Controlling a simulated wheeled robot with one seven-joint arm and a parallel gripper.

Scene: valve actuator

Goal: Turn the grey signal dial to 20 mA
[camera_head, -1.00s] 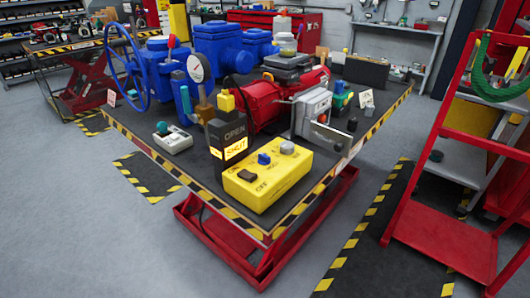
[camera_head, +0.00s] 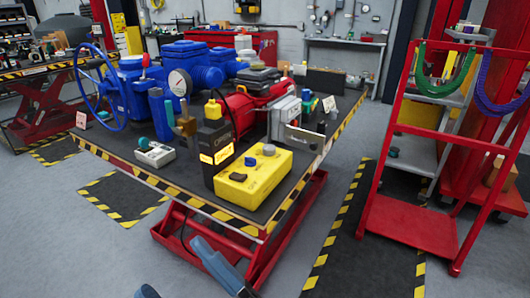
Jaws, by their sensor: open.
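The yellow control box (camera_head: 255,176) stands at the near corner of the bench. On its top are a grey dial (camera_head: 269,150) at the far right end, a blue knob (camera_head: 250,161) in the middle and a black knob (camera_head: 237,177) at the near left. The grey dial is small here; its pointer and scale marks cannot be read. A part of my arm (camera_head: 218,264) shows at the bottom edge, below and in front of the bench and apart from the box.
Blue valve bodies (camera_head: 130,85) and a red actuator (camera_head: 245,110) stand behind. A red cart (camera_head: 410,220) is at the right. Floor between is clear.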

